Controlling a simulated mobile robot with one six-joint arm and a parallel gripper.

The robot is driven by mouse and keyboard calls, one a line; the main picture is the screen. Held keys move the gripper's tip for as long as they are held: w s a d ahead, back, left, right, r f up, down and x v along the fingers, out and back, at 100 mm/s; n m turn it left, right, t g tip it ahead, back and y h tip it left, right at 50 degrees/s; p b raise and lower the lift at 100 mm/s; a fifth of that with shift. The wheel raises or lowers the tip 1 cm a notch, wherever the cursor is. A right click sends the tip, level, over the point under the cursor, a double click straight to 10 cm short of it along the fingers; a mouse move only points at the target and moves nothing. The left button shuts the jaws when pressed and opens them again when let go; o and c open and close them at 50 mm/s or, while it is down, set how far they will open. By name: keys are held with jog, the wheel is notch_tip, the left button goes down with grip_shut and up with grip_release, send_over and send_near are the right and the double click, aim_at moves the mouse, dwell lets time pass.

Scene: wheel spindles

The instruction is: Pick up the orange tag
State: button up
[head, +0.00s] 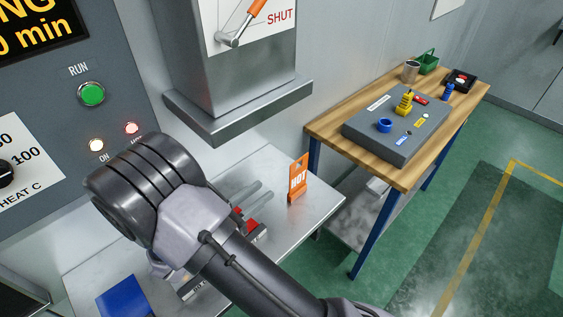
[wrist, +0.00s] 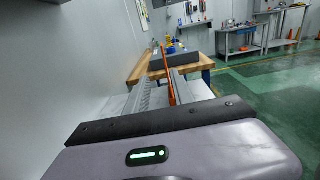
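The orange tag (head: 298,180) stands upright on the metal table, with white lettering that reads "HOT". My gripper (head: 266,189) is open and empty, its two silver fingers pointing toward the tag from the left. In the head view, a small gap shows between the fingertips and the tag. In the wrist view, the tag (wrist: 169,80) appears nearly edge-on, in the space between the two fingers. My arm hides part of the table and the gripper body in the head view.
The metal table (head: 318,208) also holds a red item (head: 257,232), partly hidden by my arm, and a blue item (head: 123,298). A grey cabinet's ledge (head: 240,112) overhangs behind. A wooden workbench (head: 328,128) with a grey board (head: 362,137) stands beyond, right.

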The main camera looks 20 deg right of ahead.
aim_at(307, 162)
jog(key=b+x, duration=0.2)
jog(key=x, duration=0.3)
jog(key=b+x, duration=0.1)
jog(key=x, duration=0.5)
jog(key=s+b+x, duration=0.1)
jog(key=b+x, duration=0.1)
jog(key=x, duration=0.3)
jog(key=shift+d+f+b, duration=0.25)
jog(key=shift+d+b, duration=0.05)
jog(key=shift+d, duration=0.2)
jog(key=shift+a+r, duration=0.1)
grip_shut()
